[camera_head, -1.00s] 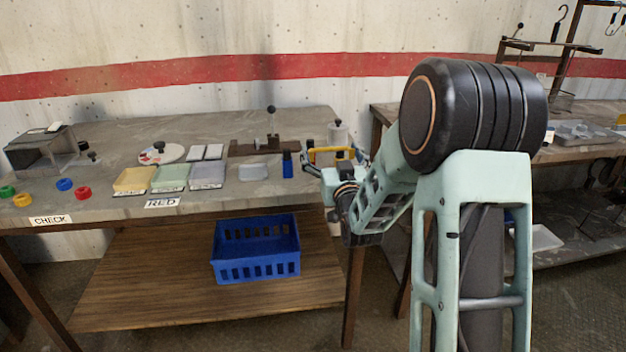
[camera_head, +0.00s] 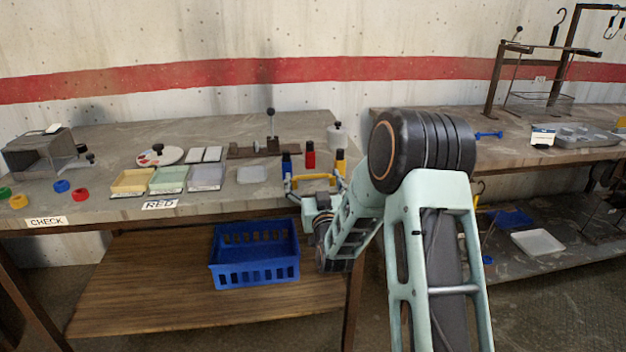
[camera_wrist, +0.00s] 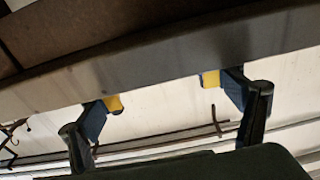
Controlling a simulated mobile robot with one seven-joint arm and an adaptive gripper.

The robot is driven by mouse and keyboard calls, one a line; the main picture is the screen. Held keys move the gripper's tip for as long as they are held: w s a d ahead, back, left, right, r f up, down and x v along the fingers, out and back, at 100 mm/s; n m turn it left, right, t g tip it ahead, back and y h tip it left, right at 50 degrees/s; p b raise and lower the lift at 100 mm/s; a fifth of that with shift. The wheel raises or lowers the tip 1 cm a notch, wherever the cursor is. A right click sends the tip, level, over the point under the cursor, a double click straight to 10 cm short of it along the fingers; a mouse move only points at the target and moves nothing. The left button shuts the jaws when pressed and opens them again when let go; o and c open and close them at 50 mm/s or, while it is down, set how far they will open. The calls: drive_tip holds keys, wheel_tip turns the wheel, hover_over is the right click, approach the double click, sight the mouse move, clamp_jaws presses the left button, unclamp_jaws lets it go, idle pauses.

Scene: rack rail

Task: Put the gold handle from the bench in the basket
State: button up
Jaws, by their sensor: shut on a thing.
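My gripper (camera_head: 314,184) is at the front right edge of the left bench (camera_head: 110,208), its fingers spread across the gold handle (camera_head: 313,181), a yellow bar between them. In the wrist view, my gripper (camera_wrist: 162,90) shows yellow pieces at both fingertips. A broad grey-brown edge fills the top of that view, and the middle of the handle cannot be made out there. The blue slotted basket (camera_head: 258,273) stands on the wooden lower shelf (camera_head: 150,290), below and left of my gripper. No handle is visible inside it.
Blue (camera_head: 287,164), red (camera_head: 310,155) and yellow (camera_head: 340,162) bottles stand just behind my gripper. Coloured trays (camera_head: 168,180) lie further left. The bench top overhangs the basket. A second bench (camera_head: 550,150) is at the right; the shelf left of the basket is clear.

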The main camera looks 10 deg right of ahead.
drive_tip(key=shift+f+b, duration=0.25)
drive_tip(key=shift+b, duration=0.05)
drive_tip(key=o, duration=1.1)
drive_tip(key=shift+r, duration=0.15)
